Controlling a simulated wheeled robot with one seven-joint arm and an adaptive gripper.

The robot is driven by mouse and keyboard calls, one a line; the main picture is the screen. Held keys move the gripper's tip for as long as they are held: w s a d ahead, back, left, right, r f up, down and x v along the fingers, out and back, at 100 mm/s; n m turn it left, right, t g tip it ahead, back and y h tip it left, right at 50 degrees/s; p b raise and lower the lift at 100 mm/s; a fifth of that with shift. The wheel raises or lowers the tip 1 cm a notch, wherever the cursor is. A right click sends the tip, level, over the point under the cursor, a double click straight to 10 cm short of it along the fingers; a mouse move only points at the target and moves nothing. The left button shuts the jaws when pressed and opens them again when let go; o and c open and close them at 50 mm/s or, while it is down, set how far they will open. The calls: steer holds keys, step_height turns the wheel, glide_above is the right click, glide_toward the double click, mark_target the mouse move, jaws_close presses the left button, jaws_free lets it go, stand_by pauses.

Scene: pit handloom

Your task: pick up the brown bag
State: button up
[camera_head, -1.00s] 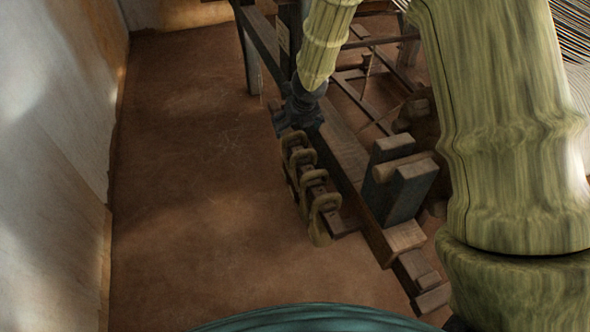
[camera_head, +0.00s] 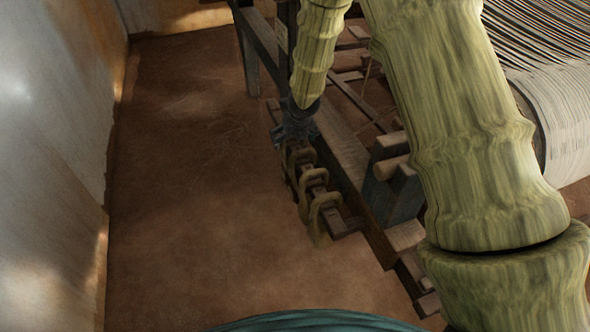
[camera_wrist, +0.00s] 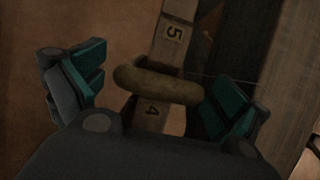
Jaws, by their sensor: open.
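Several brown, rounded, loop-shaped pieces hang along a wooden rail; the nearest (camera_head: 325,218) and the middle one (camera_head: 312,182) show clearly in the head view. I cannot tell for sure which is the brown bag. In the wrist view, a plump brown piece (camera_wrist: 150,84) lies across the rail (camera_wrist: 179,12), between labels 5 and 4. My gripper (camera_wrist: 155,92) is open, with one teal-padded finger on each side of this piece, the right one close to its end. In the head view my gripper (camera_head: 296,128) is over the far end of the row, hiding part of it.
The loom's dark wooden frame (camera_head: 343,150) runs along the right of the row, with wooden blocks (camera_head: 391,165) beside it. A roll of pale threads (camera_head: 570,115) is at the right. Brown floor (camera_head: 190,190) is clear to the left, up to a pale wall (camera_head: 50,150).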

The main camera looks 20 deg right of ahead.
steer(key=shift+c, duration=0.2)
steer(key=c, duration=1.6)
steer(key=shift+r, duration=0.15)
steer(key=shift+r+p, duration=0.85)
steer(key=shift+r, duration=0.95)
steer(key=shift+a+f, duration=0.15)
steer(key=shift+a, duration=0.2)
steer(key=a, duration=1.7)
steer(key=shift+s+a, duration=0.2)
steer(key=shift+s, duration=0.1)
